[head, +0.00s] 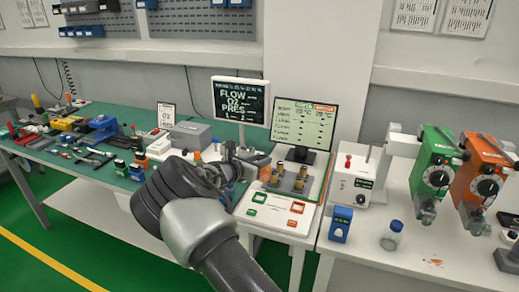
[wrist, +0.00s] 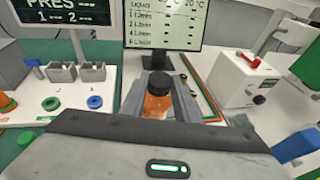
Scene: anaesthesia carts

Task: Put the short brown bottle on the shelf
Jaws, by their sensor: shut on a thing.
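My gripper (wrist: 159,98) is shut on a short brown bottle (wrist: 157,104) with a black cap, seen between the two grey fingers in the wrist view. The bottle looks upright, and its lower part is hidden by my gripper's body. In the head view my gripper (head: 232,160) is over the right end of the green bench, beside the white station. My own arm and wrist hide most of it there, and the bottle is hard to make out. I cannot tell which surface is the shelf.
A grey block with several brass-coloured posts (head: 291,179) stands on the white station, below the chart screen (head: 303,126). A white box with a red switch (head: 352,178), a blue box (head: 340,224) and a clear bottle (head: 391,236) stand to the right. Tools crowd the green bench (head: 110,193).

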